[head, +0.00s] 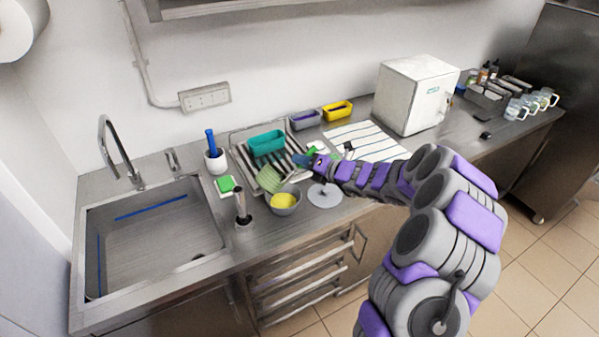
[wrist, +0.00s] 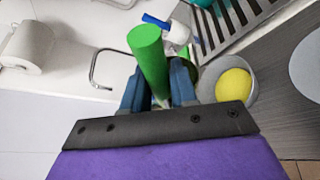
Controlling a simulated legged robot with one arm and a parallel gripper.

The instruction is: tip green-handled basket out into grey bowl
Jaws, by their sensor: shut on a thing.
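My gripper (head: 299,163) is shut on the green handle of the basket. In the wrist view the thick green handle (wrist: 149,62) stands between the blue fingers of my gripper (wrist: 160,85). In the head view the pale green basket (head: 269,179) hangs tilted just above and left of the grey bowl (head: 284,209). The grey bowl stands on the counter with a yellow mass (head: 285,201) in it. The yellow mass also shows in the wrist view (wrist: 233,85). The basket's inside cannot be made out.
A drying rack (head: 240,153) holding a teal tub (head: 267,142) stands behind the bowl. A grey disc (head: 325,195) lies right of it. A dark-handled tool (head: 241,207) stands in a holder at left, near the sink (head: 150,235). A white box (head: 415,93) stands at back right.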

